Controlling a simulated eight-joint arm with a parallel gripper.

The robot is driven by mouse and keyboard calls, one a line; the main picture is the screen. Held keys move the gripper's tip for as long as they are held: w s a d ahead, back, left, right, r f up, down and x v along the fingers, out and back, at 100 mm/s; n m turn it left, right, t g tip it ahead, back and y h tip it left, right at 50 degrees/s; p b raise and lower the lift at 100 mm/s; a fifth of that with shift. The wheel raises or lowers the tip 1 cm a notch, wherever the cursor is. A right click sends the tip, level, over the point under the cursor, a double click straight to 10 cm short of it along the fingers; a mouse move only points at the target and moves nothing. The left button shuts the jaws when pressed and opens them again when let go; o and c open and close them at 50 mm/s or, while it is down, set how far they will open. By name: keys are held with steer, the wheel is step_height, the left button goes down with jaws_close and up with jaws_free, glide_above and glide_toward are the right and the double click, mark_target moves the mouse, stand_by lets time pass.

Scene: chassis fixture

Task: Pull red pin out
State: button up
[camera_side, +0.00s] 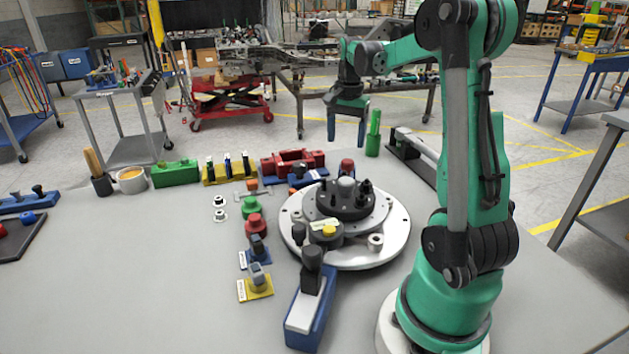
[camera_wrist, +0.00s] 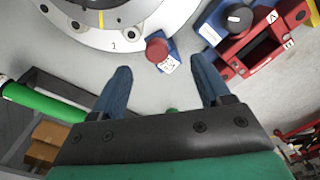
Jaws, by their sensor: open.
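A red round knob-topped piece (camera_side: 347,167) stands behind the round fixture (camera_side: 398,238). In the wrist view the red knob (camera_wrist: 157,48) sits on a small blue base with a white label, beside the fixture's pale ring (camera_wrist: 112,45). My gripper (camera_side: 347,143) is open and empty, pointing down, above and behind the red knob in the side view. In the wrist view the red knob lies just beyond the fingertips (camera_wrist: 161,70), roughly between them and apart from them. Another red knob (camera_side: 253,225) stands in the row left of the fixture. I cannot tell which is the pin.
A red slotted block (camera_side: 293,160) is left of my gripper; it also shows in the wrist view (camera_wrist: 254,48). A green cylinder (camera_side: 373,140) stands to the right. A dark rail (camera_side: 410,155) lies farther right. The table's left middle is clear.

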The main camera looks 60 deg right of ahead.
mark_target(348, 161)
steer(key=shift+s+d+f, duration=0.25)
steer(key=shift+d, duration=0.15)
steer(key=shift+f, duration=2.7)
jaws_close()
